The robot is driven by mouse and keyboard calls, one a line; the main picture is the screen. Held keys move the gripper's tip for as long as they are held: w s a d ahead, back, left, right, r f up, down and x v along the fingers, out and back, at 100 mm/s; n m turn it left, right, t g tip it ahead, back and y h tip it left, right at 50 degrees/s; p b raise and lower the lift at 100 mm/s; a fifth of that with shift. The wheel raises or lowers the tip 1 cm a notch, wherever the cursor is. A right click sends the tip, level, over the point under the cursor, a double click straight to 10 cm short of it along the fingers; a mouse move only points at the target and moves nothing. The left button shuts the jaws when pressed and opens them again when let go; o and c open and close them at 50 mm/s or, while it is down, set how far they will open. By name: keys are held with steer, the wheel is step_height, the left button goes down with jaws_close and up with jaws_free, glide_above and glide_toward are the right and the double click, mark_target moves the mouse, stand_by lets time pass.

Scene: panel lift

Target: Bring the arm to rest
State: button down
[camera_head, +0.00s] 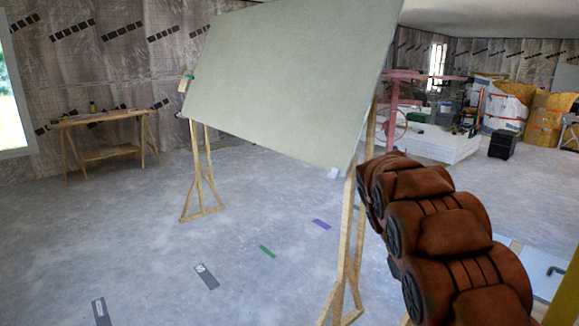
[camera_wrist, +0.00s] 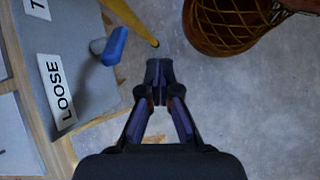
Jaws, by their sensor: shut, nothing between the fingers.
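My arm shows in the head view as a chain of rust-brown segments at the lower right, in front of the right stand of a large pale panel (camera_head: 290,75). My gripper (camera_wrist: 159,72) shows in the wrist view with its dark fingertips together, shut and empty. It hangs above the grey concrete floor, to the right of a grey board (camera_wrist: 75,75) with a "LOOSE" label (camera_wrist: 57,92) and a blue-handled item (camera_wrist: 114,46). The gripper does not show in the head view.
The panel is tilted on wooden stands (camera_head: 200,185). In the wrist view a yellow pole (camera_wrist: 132,20) and a round brown thing with yellow netting (camera_wrist: 228,25) are close beyond the fingers. A workbench (camera_head: 100,118) stands at the back left. Floor at left centre is mostly open.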

steer(key=s+a+r+m+t+y+p, duration=0.1)
steer(key=s+a+m, duration=0.1)
steer(key=s, duration=0.7)
steer(key=s+a+r+m+t+y+p, duration=0.1)
steer(key=s+a, duration=0.4)
steer(key=s, duration=0.5)
steer(key=s+a+r+m+t+y+p, duration=0.1)
steer(key=s+a+m+y+p, duration=0.1)
steer(key=s, duration=0.8)
steer(key=shift+a+m, duration=0.3)
steer(key=shift+a, duration=0.6)
steer(key=shift+d, duration=0.1)
